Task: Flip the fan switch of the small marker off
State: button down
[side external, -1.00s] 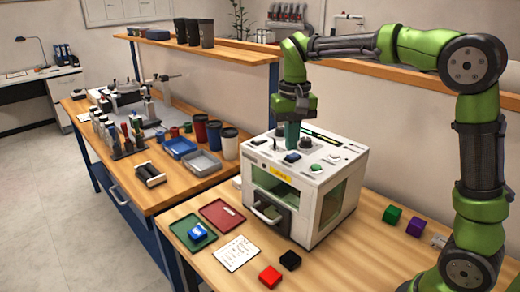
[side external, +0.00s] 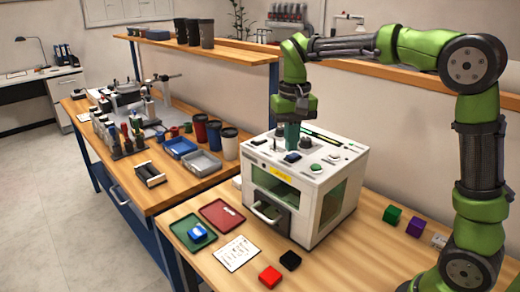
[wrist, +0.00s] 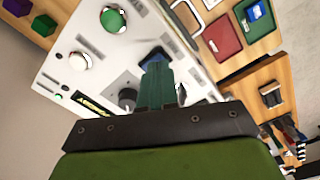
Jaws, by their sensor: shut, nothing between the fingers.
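The small marker (side external: 328,208) is a white box machine on the wooden bench, with a front window, a handle and a top panel of controls. In the wrist view the gripper (wrist: 160,70) covers part of the panel, beside a dark rocker switch (wrist: 154,58) and a dark knob (wrist: 128,98). A green button (wrist: 113,19) stands clear. I cannot tell whether the fingertips touch a switch, or which control is the fan switch.
In front of the machine lie a red tray (side external: 222,213), a green tray (side external: 184,232) with a blue block, a paper sheet (side external: 237,253), and red (side external: 270,277) and black (side external: 290,260) blocks. Green (side external: 392,215) and purple (side external: 415,227) blocks lie right. A shelf (side external: 215,49) stands behind.

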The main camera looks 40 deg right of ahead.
aim_at(290, 155)
jog(key=shift+f, duration=0.95)
dwell(0.3)
jog(key=shift+r, duration=3.55)
jog(key=shift+w+d+f, duration=0.1)
jog(key=shift+w, duration=0.15)
jog(key=shift+s+a+f+n+t, duration=0.2)
jog(key=shift+s+f+t, duration=0.1)
jog(key=shift+f, duration=0.3)
jog(key=shift+s+a+f+n+t, duration=0.1)
jog(key=shift+s+f+n+t, duration=0.15)
jog(key=shift+f, duration=0.3)
jog(key=s+a+f+t+y, duration=0.1)
jog(key=s+a+t, duration=0.1)
jog(key=s, duration=0.6)
jog(key=s+a+f+n+t+y, duration=0.1)
jog(key=s+t, duration=0.3)
jog(key=s, duration=0.4)
jog(key=shift+s+a+f, duration=0.3)
jog(key=shift+a+f, duration=0.2)
jog(key=shift+a, duration=0.1)
